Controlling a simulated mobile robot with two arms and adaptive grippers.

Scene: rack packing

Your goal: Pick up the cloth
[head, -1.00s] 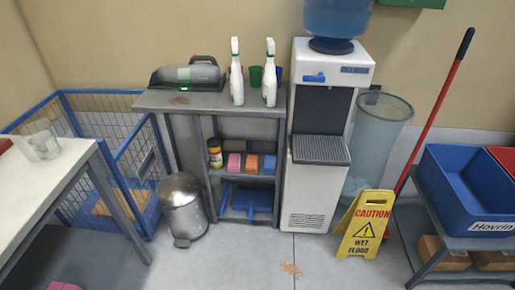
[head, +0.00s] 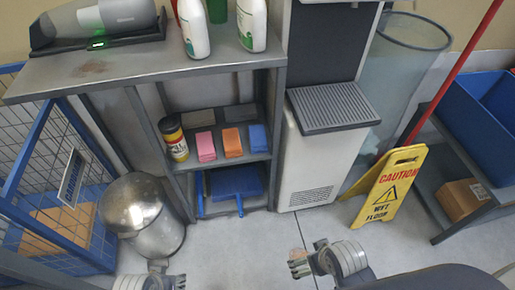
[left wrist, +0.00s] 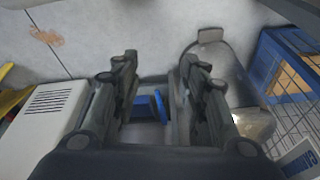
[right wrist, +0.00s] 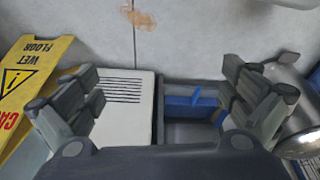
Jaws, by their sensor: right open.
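I cannot tell which one is the cloth. My left gripper (head: 150,282) is at the bottom edge of the head view, below the bin. In the left wrist view its fingers (left wrist: 160,65) are parted with nothing between them. My right gripper (head: 300,265) is low in front of the shelf unit. In the right wrist view its fingers (right wrist: 160,80) are wide apart and empty. Both grippers are clear of the stacks.
A metal bin (head: 140,215) stands left; the water dispenser (head: 318,165) and yellow caution sign (head: 388,188) stand right.

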